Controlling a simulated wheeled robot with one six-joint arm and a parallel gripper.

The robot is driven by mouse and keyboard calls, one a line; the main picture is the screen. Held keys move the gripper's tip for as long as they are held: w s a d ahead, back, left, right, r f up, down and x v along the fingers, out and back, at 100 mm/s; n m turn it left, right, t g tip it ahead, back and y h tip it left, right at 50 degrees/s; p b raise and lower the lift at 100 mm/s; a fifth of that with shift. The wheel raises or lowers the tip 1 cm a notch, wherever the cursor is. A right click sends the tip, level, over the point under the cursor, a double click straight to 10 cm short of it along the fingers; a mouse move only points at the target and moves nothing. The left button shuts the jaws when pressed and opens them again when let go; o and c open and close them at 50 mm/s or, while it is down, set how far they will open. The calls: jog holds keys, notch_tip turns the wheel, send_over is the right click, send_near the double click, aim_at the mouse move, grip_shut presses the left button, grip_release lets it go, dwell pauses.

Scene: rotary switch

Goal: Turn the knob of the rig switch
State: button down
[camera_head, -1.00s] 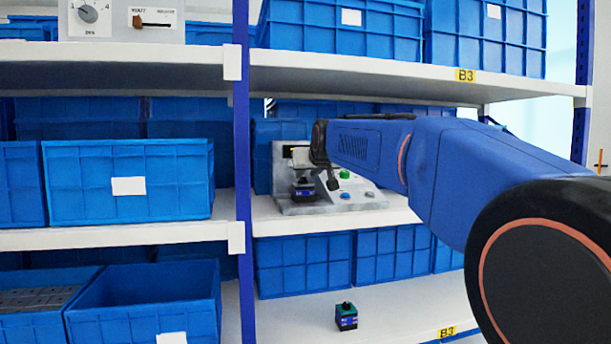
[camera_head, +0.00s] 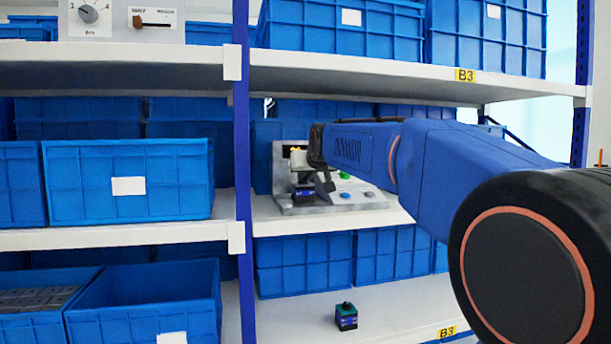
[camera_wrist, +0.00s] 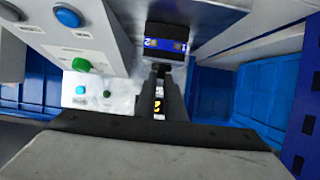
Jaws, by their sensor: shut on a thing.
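The rig switch is a dark block with a blue band (camera_wrist: 165,42) marked 1 and 2. It sits at the left of the grey test rig (camera_head: 354,201) on the middle shelf; the switch also shows in the head view (camera_head: 303,191). My gripper (camera_wrist: 161,72) reaches to the switch's face, its two dark fingers close together. It is shut on the knob, which the fingers mostly hide. In the head view my wrist covers part of the rig.
The rig has a green button (camera_wrist: 82,65) and blue buttons (camera_wrist: 68,17). Blue bins (camera_head: 128,180) fill the shelves around it. A loose small block with a green top (camera_head: 346,317) stands on the lower shelf. A blue shelf post (camera_head: 243,150) stands left of the rig.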

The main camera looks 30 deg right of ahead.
jog(key=shift+w+a+m+g+h, duration=0.1)
jog(key=shift+a+m+g+h, duration=0.1)
jog(key=shift+m+h, duration=0.35)
jog(key=shift+w+a+m+g+h, duration=0.1)
jog(key=shift+a+m+g+h, duration=0.1)
jog(key=shift+m+h, duration=0.35)
jog(key=shift+w+a+m+g+h, duration=0.1)
jog(key=shift+a+m+g+h, duration=0.05)
jog(key=shift+m+g+h, duration=0.65)
jog(key=shift+w+a+m+g+h, duration=0.15)
jog(key=shift+m+g+h, duration=0.5)
jog(key=shift+m+h, duration=0.2)
jog(key=shift+w+a+m+g+h, duration=0.15)
jog(key=shift+m+g+h, duration=0.55)
jog(key=shift+m, duration=0.25)
jog(key=c, duration=1.8)
grip_release()
jog(key=shift+c, duration=0.2)
notch_tip(320, 180, up, 10)
